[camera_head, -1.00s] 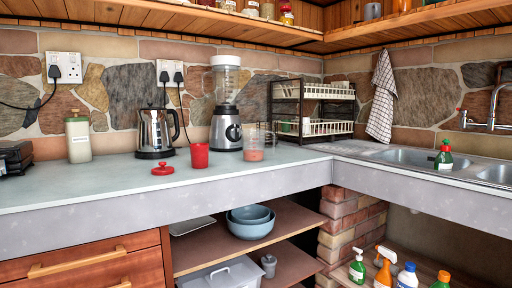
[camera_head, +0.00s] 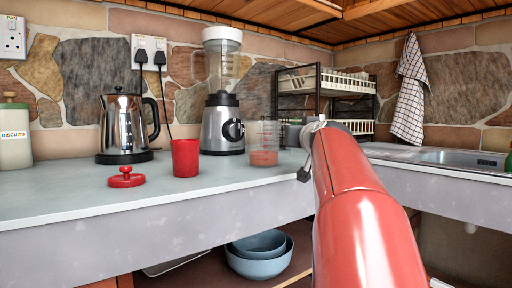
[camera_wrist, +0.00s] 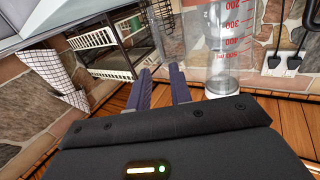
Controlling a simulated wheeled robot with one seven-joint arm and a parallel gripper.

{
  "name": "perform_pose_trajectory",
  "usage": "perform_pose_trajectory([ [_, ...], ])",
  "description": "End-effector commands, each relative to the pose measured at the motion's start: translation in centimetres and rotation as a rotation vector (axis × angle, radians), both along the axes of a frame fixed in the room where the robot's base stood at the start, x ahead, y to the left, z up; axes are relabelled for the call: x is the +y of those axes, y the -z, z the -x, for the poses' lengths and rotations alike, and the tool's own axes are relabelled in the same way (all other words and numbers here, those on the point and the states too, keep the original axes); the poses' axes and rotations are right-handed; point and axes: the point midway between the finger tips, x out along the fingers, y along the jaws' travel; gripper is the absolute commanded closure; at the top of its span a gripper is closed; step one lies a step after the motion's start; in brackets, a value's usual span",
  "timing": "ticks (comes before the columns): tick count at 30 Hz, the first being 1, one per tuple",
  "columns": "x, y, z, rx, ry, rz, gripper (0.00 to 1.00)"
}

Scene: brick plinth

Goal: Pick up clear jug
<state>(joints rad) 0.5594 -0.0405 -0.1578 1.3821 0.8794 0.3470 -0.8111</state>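The clear jug (camera_head: 264,143) is a see-through measuring jug with a reddish lower part. It stands upright on the worktop (camera_head: 90,210), in front of and right of the blender (camera_head: 222,128). The wrist view looks upside down; there the jug (camera_wrist: 245,40) is large at upper right, with red volume marks. My gripper (camera_wrist: 161,70) shows two dark fingers standing apart, with nothing between them.
A red cup (camera_head: 185,158) and a red lid (camera_head: 126,177) stand left of the jug. A steel kettle (camera_head: 124,127) is further left. Blue bowls (camera_head: 258,258) sit below the worktop.

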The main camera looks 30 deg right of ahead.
Motion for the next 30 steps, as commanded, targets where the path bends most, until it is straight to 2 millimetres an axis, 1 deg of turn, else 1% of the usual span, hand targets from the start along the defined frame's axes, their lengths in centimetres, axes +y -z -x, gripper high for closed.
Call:
perform_pose_trajectory([
  [1,-0.3,0.0,-0.6,0.003,0.0,-0.001,0.79],
  [5,-0.9,-0.1,-2.0,0.003,-0.001,-0.003,0.79],
  [10,-1.8,0.0,-4.4,0.004,-0.003,-0.004,0.79],
  [13,-2.4,0.0,-5.5,0.004,-0.002,-0.003,0.79],
  [16,-2.6,0.0,-6.0,0.003,-0.003,-0.001,0.79],
  [22,-2.6,0.1,-6.1,0.002,-0.003,-0.002,0.79],
  [23,-2.6,0.1,-6.1,0.002,-0.003,-0.002,0.8],
  [27,-2.6,0.2,-6.1,0.003,-0.003,-0.003,0.99],
  [30,-2.6,0.2,-6.1,0.003,-0.003,-0.003,1.0],
])
